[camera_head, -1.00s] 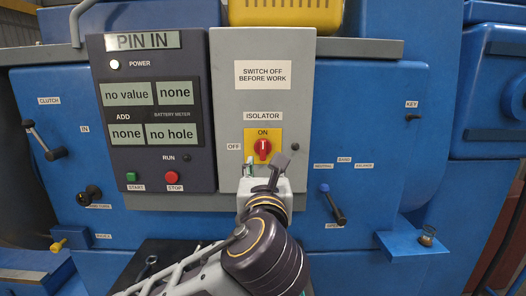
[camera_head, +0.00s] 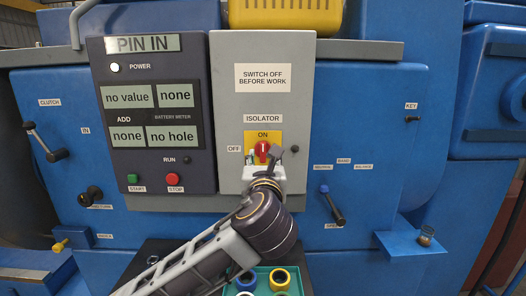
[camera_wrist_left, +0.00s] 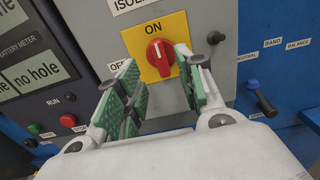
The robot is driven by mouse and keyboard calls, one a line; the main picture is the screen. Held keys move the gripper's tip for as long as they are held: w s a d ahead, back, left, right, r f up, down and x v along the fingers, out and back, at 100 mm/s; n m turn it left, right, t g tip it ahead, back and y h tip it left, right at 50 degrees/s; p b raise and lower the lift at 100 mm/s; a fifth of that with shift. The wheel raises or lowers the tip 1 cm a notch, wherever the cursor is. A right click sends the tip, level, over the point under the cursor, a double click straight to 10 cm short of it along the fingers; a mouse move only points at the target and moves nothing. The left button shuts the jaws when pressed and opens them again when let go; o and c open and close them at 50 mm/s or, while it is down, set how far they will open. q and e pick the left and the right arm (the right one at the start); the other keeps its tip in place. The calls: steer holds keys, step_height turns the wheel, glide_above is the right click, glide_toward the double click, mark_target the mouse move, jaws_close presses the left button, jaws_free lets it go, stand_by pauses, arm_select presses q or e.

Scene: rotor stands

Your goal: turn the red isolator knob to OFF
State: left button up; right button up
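The red isolator knob (camera_head: 261,150) sits on a yellow plate (camera_head: 263,135) on the grey isolator box, below the ISOLATOR label. Its white mark points up toward ON; the OFF label (camera_head: 233,149) is to its left. In the left wrist view the knob (camera_wrist_left: 161,56) is just beyond the fingertips. My left gripper (camera_wrist_left: 155,85) is open, with green finger pads on either side of the line to the knob, and nothing is between them. In the head view the left gripper (camera_head: 263,160) hides the knob's lower part. My right gripper is not in view.
A dark panel (camera_head: 150,165) with displays, a green START button (camera_head: 133,178) and a red STOP button (camera_head: 174,180) is left of the box. A teal tray (camera_head: 264,270) with rings is below.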

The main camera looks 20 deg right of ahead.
mark_target(263, 152)
arm_select(q)
steer(key=shift+p+x, duration=0.7)
steer(key=shift+x, duration=2.65)
jaws_close()
